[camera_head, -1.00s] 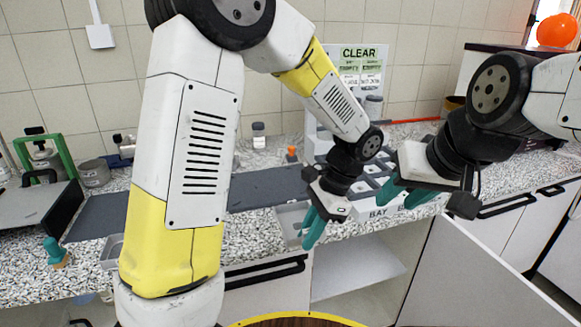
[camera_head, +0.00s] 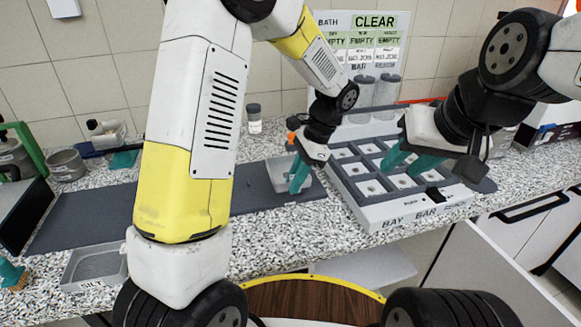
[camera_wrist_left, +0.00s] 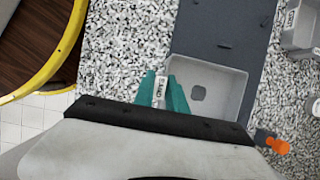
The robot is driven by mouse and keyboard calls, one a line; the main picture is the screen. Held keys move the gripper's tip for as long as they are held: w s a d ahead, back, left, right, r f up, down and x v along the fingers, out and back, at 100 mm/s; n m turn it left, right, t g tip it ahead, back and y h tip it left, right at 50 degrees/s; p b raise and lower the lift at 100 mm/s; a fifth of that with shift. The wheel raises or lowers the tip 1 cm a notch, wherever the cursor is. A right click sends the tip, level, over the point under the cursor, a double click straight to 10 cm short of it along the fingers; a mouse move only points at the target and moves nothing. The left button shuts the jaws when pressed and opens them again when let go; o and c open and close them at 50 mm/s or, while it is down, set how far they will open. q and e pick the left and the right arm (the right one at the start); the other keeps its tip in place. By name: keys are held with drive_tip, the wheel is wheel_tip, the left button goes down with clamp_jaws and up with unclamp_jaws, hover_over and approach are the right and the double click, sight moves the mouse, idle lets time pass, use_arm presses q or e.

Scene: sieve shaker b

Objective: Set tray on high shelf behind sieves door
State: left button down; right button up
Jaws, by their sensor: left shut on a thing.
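The grey SAND tray (camera_head: 281,170) is a shallow open box at the near end of the dark mat in the head view. My left gripper (camera_head: 299,178) is shut on its labelled wall. In the left wrist view the tray (camera_wrist_left: 238,85) looks empty, with the SAND label between the teal fingers (camera_wrist_left: 161,92). I cannot tell whether it touches the counter. My right gripper (camera_head: 411,163) is open and empty above the compartmented bay rack (camera_head: 390,213). The cabinet door (camera_head: 505,270) stands open at lower right, with a pale shelf (camera_head: 372,268) inside the cabinet.
The SILT tray (camera_head: 70,273) sits at the counter's front left. The dark mat (camera_head: 105,210) runs along the speckled counter. A CLEAR sign panel (camera_head: 372,38) and clear cylinders stand behind the rack. A jar (camera_head: 254,122) stands near the wall.

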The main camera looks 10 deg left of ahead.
sight(286, 177)
use_arm(q)
drive_tip(key=w+a, duration=0.2)
drive_tip(key=w, duration=0.2)
drive_tip(key=shift+w+a+f, duration=0.3)
drive_tip(key=shift+w+a, duration=0.4)
drive_tip(key=shift+w, duration=0.15)
drive_tip(key=shift+s+d+f, duration=0.1)
drive_tip(key=shift+f, duration=1.65)
drive_tip(key=shift+f, duration=0.2)
drive_tip(key=c, duration=1.4)
unclamp_jaws()
drive_tip(key=shift+o, duration=0.2)
